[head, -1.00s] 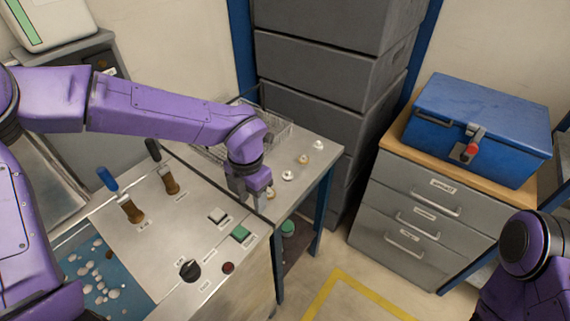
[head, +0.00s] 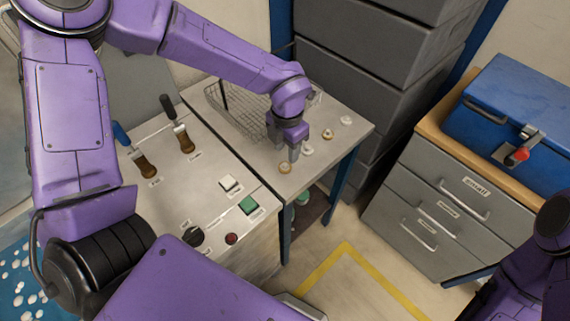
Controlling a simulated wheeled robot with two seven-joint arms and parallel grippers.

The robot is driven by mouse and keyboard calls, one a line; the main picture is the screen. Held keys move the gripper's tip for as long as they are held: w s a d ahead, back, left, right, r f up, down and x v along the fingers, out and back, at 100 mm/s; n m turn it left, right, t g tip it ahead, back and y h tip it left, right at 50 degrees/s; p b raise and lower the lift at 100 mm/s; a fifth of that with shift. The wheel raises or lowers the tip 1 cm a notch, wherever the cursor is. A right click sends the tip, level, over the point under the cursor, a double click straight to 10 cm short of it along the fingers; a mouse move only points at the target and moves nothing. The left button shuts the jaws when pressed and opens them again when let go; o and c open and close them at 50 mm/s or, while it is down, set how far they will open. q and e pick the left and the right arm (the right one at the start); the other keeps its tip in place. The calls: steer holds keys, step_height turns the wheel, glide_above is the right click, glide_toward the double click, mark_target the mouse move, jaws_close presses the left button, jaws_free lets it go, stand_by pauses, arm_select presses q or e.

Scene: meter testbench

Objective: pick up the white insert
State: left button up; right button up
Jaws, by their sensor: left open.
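Several small round inserts stand in a slanting row on the grey side table (head: 318,172). A white insert (head: 307,150) is just right of my left gripper (head: 287,151), and another white insert (head: 346,120) is at the far right end. A tan insert (head: 285,168) is just in front of the fingers, and another tan one (head: 328,134) sits between the white ones. My left gripper points down, open, low over the table. I cannot tell whether its fingers touch anything. My right gripper is not in view; only my right arm shows at the right edge.
A wire basket (head: 232,117) stands behind and left of my left gripper. The control panel (head: 187,205) with levers and buttons adjoins the table. Grey bins (head: 350,60) rise behind. A drawer cabinet (head: 440,205) with a blue box (head: 515,105) stands right, across open floor.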

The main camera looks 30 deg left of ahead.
mark_target(285, 164)
arm_select(q)
steer(key=shift+f, duration=0.45)
steer(key=f, duration=0.1)
steer(key=f+p, duration=0.1)
steer(key=f, duration=0.1)
steer(key=f+p, duration=0.1)
steer(key=shift+w+a+f, duration=0.25)
steer(key=shift+a+f, duration=0.05)
steer(key=shift+a, duration=0.05)
steer(key=shift+f, duration=0.3)
steer(key=shift+s, duration=0.2)
steer(key=c, duration=0.7)
steer(key=shift+r, duration=0.1)
